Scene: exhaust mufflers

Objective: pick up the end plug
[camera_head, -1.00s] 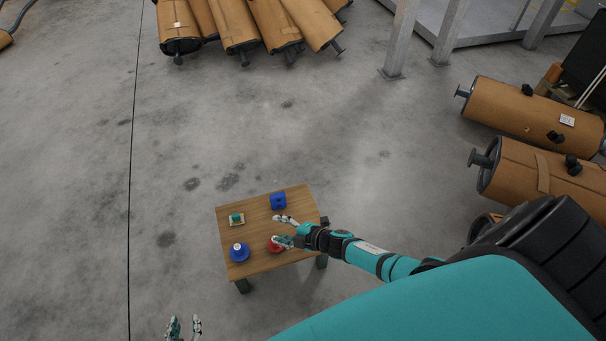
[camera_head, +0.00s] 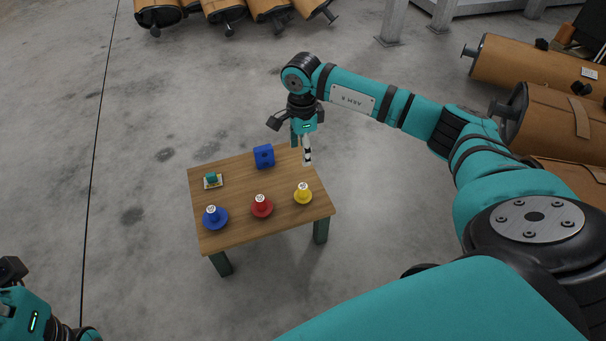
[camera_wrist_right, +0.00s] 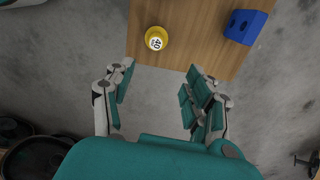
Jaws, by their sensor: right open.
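Three flanged plugs with numbered white tops stand on a small wooden table (camera_head: 235,195): a blue plug (camera_head: 214,219), a red plug (camera_head: 261,208) and a yellow plug (camera_head: 303,195). I cannot tell which one the task calls the end plug. My right gripper (camera_head: 301,150) points down at the table's far right edge, behind the yellow plug, open and empty. In the right wrist view the yellow plug (camera_wrist_right: 157,39), marked 40, lies just beyond the gap between the open fingers (camera_wrist_right: 160,72). My left wrist shows at the lower left, but its fingers are out of view.
A blue block with holes (camera_head: 264,156) stands near the table's back edge, left of my right gripper. A small green piece on a pale base (camera_head: 212,181) is at the left. Brown mufflers (camera_head: 555,125) lie at the right and back. Floor around the table is clear.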

